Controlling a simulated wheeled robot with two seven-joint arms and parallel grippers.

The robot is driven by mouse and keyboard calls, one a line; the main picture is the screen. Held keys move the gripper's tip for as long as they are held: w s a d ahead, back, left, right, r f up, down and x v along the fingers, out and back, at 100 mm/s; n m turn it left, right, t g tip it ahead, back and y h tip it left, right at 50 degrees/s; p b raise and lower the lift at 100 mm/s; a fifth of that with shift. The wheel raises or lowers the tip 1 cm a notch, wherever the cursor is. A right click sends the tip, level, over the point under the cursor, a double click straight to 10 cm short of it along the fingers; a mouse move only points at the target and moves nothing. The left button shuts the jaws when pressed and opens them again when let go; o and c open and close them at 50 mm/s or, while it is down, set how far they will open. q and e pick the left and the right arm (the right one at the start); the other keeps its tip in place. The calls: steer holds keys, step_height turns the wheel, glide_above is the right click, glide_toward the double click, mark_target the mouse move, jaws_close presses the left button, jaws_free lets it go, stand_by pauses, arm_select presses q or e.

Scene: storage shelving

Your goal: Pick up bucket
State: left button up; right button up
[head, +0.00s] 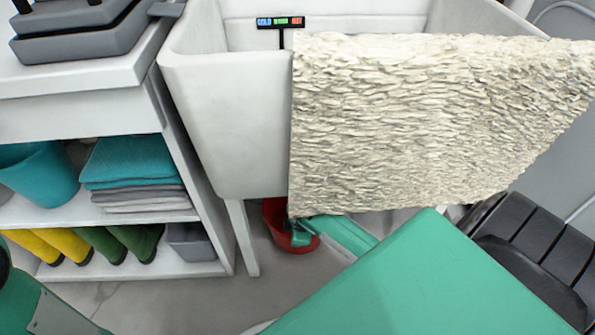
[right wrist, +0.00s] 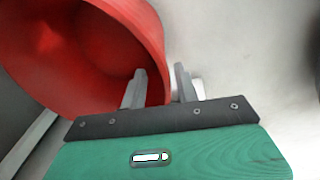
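A red bucket (head: 274,215) stands on the floor under the white sink, partly hidden by a hanging textured cloth and my right arm. In the right wrist view the bucket (right wrist: 120,25) fills the upper left, with its open mouth facing the camera. My right gripper (right wrist: 160,74) is open at the bucket's rim. One finger shows against the inside of the bucket and the other lies just outside, with the wall between them. Small gaps seem to show beside the wall. In the head view the right gripper (head: 300,234) is small and partly hidden. My left gripper is out of view.
The white sink (head: 222,125) and its leg (head: 242,238) stand close to the bucket. The rough beige cloth (head: 430,120) hangs over the sink. A shelf at left holds a teal bucket (head: 38,177), folded towels (head: 135,172) and boots (head: 95,243). A black slatted object (head: 535,240) is at right.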

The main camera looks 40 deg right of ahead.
steer(key=f+b, duration=0.1)
steer(key=f, duration=0.1)
steer(key=f+b, duration=0.2)
steer(key=shift+w+d+b, duration=0.2)
steer(key=shift+b, duration=0.1)
steer(key=shift+w+f+b, duration=0.1)
steer(key=shift+f+b, duration=0.2)
steer(key=shift+f, duration=0.1)
steer(key=c, duration=0.5)
jaws_close()
stand_by(0.3)
